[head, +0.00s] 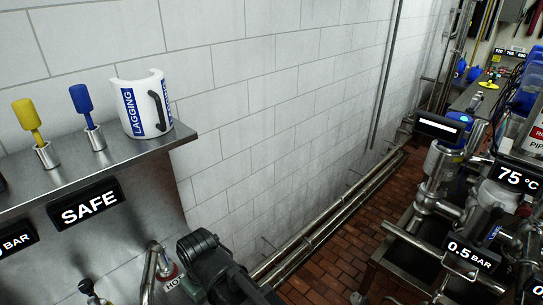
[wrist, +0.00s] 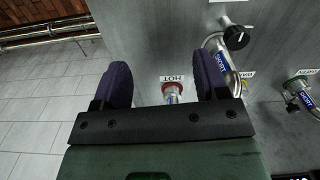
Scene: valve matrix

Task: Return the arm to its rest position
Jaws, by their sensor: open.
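My gripper (wrist: 164,76) shows in the wrist view with its two dark purple finger pads spread wide apart and nothing between them. Beyond the gap is a steel panel (wrist: 150,40) with a red-ringed port (wrist: 173,87) labelled HOT, which stands apart from the pads. In the head view a dark part of my arm shows at the bottom centre, beside the HOT port (head: 171,273). The gripper's fingers cannot be made out there.
A curved pipe with a black knob (wrist: 236,37) sits close to the right finger. A steel shelf (head: 60,184) holds a white LAGGING sleeve (head: 133,101), a blue-handled tool (head: 84,99) and a yellow-handled tool (head: 28,115). Pipework and machines (head: 445,165) stand right. Brick floor (head: 340,245) is open between.

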